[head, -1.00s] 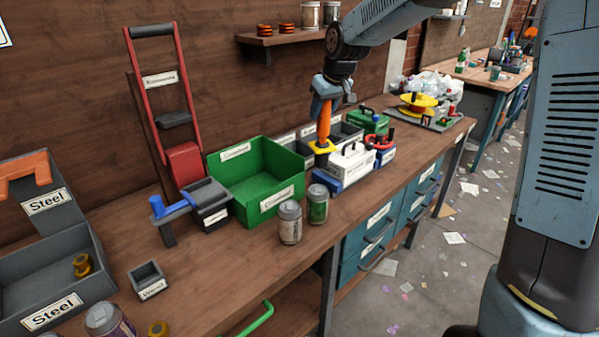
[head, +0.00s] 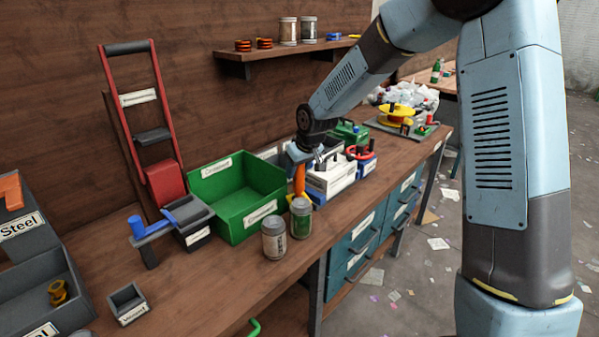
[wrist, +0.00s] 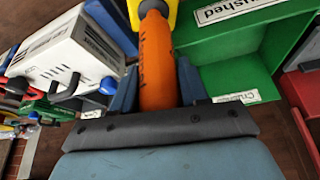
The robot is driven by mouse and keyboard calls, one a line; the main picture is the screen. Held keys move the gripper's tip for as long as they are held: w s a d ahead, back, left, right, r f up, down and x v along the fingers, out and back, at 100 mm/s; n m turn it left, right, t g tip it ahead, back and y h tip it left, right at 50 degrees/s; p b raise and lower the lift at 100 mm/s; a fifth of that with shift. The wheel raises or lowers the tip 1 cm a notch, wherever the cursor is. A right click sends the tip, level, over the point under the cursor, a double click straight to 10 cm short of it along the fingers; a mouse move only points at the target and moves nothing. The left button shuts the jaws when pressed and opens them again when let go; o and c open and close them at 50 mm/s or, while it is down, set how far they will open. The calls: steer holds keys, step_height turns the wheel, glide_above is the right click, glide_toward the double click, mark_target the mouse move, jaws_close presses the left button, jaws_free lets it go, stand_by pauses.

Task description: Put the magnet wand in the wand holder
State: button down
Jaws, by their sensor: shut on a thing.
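The magnet wand, with an orange handle (head: 299,182), is held upright in my gripper (head: 301,160), between the green bin and the white box. Its lower end is hidden behind the green-labelled jar. In the wrist view, my gripper (wrist: 156,85) is shut on the orange handle (wrist: 156,62), and a yellow collar (wrist: 150,8) shows beyond it. A small grey open-topped box (head: 128,303) with a white label stands at the front left of the bench. It may be the wand holder, but its label is too small to read surely. It looks empty.
The green bin (head: 228,222) stands left of the wand. Two jars, one grey (head: 274,240) and one green (head: 301,219), stand in front. A grey clamp-like part with a blue peg (head: 138,228) and a red frame (head: 165,185) stand further left. Bench around the small grey box is largely clear.

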steer(key=shift+f, duration=0.4)
steer(key=shift+s+f, duration=0.15)
steer(key=shift+f, duration=0.65)
steer(key=c, duration=0.6)
jaws_free()
steer(key=shift+s+d, duration=0.1)
steer(key=shift+s, duration=0.05)
steer(key=shift+r, duration=0.3)
steer(key=v, duration=1.2)
steer(key=shift+w+r, duration=0.25)
steer(key=shift+r, duration=0.3)
